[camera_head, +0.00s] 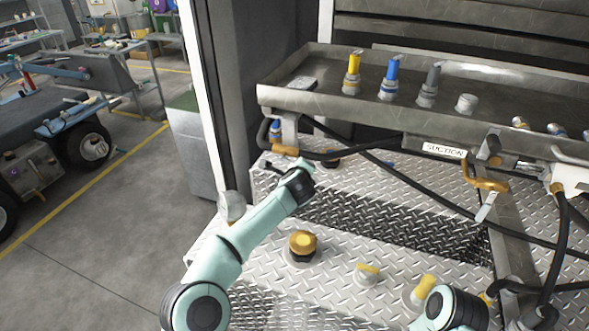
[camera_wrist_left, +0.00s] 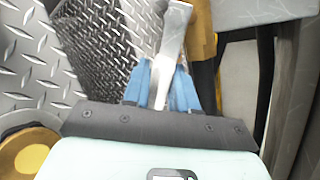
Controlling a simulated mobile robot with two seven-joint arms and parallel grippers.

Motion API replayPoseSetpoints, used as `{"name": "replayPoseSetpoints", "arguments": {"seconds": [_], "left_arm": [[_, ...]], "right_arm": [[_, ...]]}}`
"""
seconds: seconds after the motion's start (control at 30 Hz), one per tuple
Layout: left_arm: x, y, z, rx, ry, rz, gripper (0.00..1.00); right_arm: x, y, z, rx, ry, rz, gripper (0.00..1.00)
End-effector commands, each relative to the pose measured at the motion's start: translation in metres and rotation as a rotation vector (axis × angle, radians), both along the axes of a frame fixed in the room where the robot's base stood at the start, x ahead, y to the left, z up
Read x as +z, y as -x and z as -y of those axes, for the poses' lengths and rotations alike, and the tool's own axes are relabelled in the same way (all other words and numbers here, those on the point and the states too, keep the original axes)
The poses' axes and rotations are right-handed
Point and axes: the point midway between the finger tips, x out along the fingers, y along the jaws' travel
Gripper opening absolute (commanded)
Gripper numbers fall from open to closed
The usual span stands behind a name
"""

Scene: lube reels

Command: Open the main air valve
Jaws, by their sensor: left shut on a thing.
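In the left wrist view, the blue fingers of my left gripper (camera_wrist_left: 160,88) are shut on a pale metal lever (camera_wrist_left: 170,42), one finger on each side. A yellow pipe or fitting (camera_wrist_left: 203,45) runs right beside the lever. In the head view, my left arm reaches up from the bottom to the panel's left end, below a brass-coloured fitting (camera_head: 286,150); its fingers and the held lever are hidden there. Which part the lever turns cannot be seen. My right arm shows only as a link at the bottom right; its gripper is out of view.
A metal tray (camera_head: 330,100) with yellow, blue and grey nozzles overhangs the panel. Black hoses cross below it. Capped fittings, one with a yellow cap (camera_head: 302,242), stand on the diamond plate (camera_head: 400,255). Another yellow valve pipe (camera_head: 485,183) hangs right of the SUCTION label (camera_head: 444,150).

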Motion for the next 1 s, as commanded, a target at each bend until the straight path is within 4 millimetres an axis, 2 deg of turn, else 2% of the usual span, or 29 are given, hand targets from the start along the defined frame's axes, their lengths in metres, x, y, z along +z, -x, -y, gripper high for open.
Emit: {"name": "replayPoseSetpoints", "arguments": {"seconds": [0.03,0.5,1.0], "left_arm": [[0.007,-0.001,0.0,0.001,0.043,-0.015,0.0],[0.026,0.002,0.006,0.0,0.377,-0.153,0.0],[0.032,0.003,0.008,-0.002,0.494,-0.2,0.0]], "right_arm": [[0.007,-0.004,0.0,0.0,0.0,0.004,0.67],[0.032,-0.022,0.0,0.0,0.0,0.025,0.67],[0.04,-0.028,0.0,0.0,0.0,0.031,0.67]]}}
